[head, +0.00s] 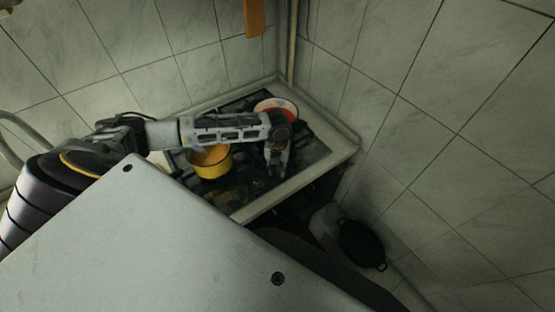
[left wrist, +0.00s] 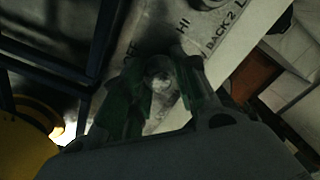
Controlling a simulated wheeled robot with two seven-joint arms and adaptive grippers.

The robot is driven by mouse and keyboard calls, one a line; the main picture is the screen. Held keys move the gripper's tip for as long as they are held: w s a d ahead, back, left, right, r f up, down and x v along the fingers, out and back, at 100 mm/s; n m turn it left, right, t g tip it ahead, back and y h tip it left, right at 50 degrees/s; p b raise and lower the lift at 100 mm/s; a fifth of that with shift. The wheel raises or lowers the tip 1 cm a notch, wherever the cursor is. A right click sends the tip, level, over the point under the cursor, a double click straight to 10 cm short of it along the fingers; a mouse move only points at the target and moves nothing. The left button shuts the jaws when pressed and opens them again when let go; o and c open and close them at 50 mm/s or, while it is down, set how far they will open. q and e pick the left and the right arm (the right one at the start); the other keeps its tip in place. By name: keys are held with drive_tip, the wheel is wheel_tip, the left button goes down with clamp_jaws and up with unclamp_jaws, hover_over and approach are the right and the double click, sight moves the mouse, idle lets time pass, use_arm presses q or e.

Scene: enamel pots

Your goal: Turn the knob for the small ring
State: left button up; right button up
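In the left wrist view a round grey knob (left wrist: 160,72) sits on the stove's light front panel (left wrist: 222,38), near printed "OFF" and "HI" marks. My left gripper (left wrist: 160,85) has one dark green finger on each side of this knob; the image is too dark to tell whether they press on it. In the head view my left gripper (head: 276,168) points down at the stove's front right part. A second knob (left wrist: 205,4) shows at the top edge, with "BACK2" printed near it. Which ring the knob serves cannot be read. My right gripper is not in view.
A yellow pot (head: 210,162) stands on the stove, left of my gripper, with a bright glow by it in the wrist view. A red-rimmed pan (head: 275,105) stands at the back. Tiled walls close the corner. A black pot (head: 361,245) is at the lower right.

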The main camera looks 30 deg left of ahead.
use_arm(q)
drive_tip(key=o, duration=0.5)
drive_tip(key=shift+c, duration=0.2)
wheel_tip(320, 180, up, 12)
idle(0.6)
idle(0.6)
